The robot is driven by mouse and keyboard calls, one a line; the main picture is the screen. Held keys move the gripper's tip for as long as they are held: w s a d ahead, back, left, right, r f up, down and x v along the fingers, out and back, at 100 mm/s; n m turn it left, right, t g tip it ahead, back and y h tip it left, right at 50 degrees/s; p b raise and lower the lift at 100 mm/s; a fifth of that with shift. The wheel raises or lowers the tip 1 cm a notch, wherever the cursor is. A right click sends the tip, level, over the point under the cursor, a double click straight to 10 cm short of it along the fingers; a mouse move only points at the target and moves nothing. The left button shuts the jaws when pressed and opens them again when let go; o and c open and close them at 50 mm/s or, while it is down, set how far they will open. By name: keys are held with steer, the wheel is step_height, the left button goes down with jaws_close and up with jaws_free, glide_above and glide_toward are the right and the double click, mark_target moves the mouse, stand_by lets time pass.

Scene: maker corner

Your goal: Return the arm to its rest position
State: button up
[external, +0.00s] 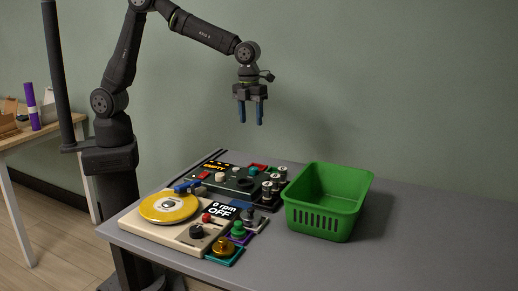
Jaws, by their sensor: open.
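My gripper (251,113) hangs in the air at upper middle in the external view. Its two blue fingers point down and stand apart, with nothing between them. It is well above the table, over the back of the control panels and to the left of the green basket. My arm reaches up from its base at the left and bends over to the right, then down to the gripper.
A green basket (321,222), seemingly empty, stands on the grey table (420,245). Left of it are a beige turntable unit (160,230) with a yellow disc (169,207), a dark panel (232,181) with knobs, and small coloured knob blocks (224,248). The table's right side is clear.

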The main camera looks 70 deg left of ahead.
mark_target(254, 168)
steer(key=f, duration=1.1)
steer(key=d+f, duration=0.1)
steer(key=f, duration=0.5)
steer(key=shift+w+f, duration=0.2)
steer(key=shift+w, duration=0.05)
steer(key=shift+r, duration=0.1)
